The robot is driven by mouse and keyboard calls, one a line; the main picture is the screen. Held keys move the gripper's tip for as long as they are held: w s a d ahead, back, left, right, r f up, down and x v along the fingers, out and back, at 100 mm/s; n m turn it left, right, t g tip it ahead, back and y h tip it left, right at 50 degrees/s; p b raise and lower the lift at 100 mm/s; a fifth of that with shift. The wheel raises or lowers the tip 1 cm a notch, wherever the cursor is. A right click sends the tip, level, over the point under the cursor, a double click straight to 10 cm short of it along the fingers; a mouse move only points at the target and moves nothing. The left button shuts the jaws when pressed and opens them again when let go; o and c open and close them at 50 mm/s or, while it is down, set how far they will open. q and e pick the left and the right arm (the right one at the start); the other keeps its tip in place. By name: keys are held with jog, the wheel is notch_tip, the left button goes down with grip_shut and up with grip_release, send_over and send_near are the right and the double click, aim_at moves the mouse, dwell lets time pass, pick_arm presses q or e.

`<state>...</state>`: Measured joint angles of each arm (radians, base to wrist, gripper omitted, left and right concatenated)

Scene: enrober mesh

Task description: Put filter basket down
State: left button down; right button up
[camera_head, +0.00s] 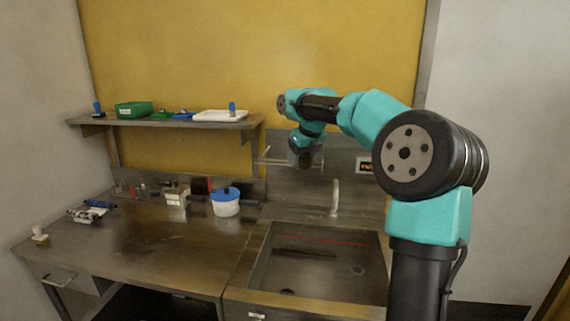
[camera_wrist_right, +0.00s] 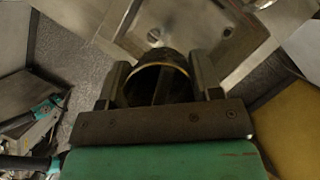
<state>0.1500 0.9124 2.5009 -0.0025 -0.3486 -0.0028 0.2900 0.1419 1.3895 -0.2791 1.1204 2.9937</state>
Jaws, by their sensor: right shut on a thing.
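The filter basket (camera_wrist_right: 158,82) shows in the right wrist view as a dark round cup with a pale metal rim. My right gripper (camera_wrist_right: 160,88) is shut on it, one finger on each side. Its inside is dark and its contents cannot be told. In the head view my right gripper (camera_head: 303,158) hangs in the air near the back wall, above and behind the sink (camera_head: 262,262). The basket is too small there to make out clearly. My left gripper does not show.
A tap (camera_head: 335,198) rises behind the sink. A white pot with a blue lid (camera_head: 227,203) stands on the counter left of it. A wall shelf (camera_head: 165,122) holds a green bin (camera_head: 134,109) and a white tray (camera_head: 220,116). The counter's middle (camera_head: 160,240) is clear.

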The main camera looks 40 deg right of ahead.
jog(key=w+d+f, duration=0.1)
jog(key=w+d, duration=0.9)
jog(key=d, duration=0.1)
jog(key=shift+w+d+f, duration=0.25)
jog(key=shift+w+d, duration=0.05)
jog(key=shift+d, duration=0.1)
dwell(0.3)
dwell(0.4)
jog(key=shift+f, duration=1.75)
jog(key=shift+f, duration=0.15)
jog(key=o, duration=0.9)
